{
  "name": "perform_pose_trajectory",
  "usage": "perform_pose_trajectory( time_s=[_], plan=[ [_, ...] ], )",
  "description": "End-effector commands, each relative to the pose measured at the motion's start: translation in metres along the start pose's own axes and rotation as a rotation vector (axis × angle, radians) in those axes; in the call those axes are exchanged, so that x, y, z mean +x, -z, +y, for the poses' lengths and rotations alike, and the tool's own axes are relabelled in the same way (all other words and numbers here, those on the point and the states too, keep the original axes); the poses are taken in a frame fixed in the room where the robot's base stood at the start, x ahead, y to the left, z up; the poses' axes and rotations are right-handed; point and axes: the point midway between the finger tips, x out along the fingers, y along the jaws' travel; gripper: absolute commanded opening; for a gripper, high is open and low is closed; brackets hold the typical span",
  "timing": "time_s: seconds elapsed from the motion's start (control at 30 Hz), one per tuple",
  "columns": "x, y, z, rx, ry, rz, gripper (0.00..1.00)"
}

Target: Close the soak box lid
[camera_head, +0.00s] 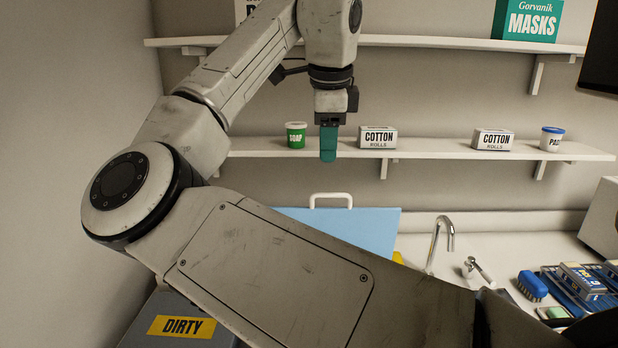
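A light-blue panel (375,226) with a white handle (331,200) along its top edge stands raised behind my arm; it looks like the soak box lid, open. The box under it is hidden by my arm. My gripper (328,145) points down, high above and behind the handle in the picture, in front of the lower shelf, and touches nothing that I can see. Its teal fingers show as one piece from this side, so I cannot tell whether they are apart. I see nothing held.
A grey box labelled DIRTY (181,327) is at lower left. A faucet (438,243), blue brush (532,286) and blue rack (577,293) are on the right counter. The lower shelf (430,149) holds a green tub (296,134) and cotton boxes (377,138). My arm covers much of the view.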

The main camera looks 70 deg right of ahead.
Motion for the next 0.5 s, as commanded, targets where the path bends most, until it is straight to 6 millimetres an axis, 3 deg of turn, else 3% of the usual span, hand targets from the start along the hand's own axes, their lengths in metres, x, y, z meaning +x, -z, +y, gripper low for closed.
perform_pose_trajectory(
  time_s=[0.17,0.5],
  plan=[
    [0.015,0.0,0.0,0.001,-0.004,0.0,0.37],
    [0.074,0.0,0.0,-0.001,-0.003,0.001,0.37]
  ],
)
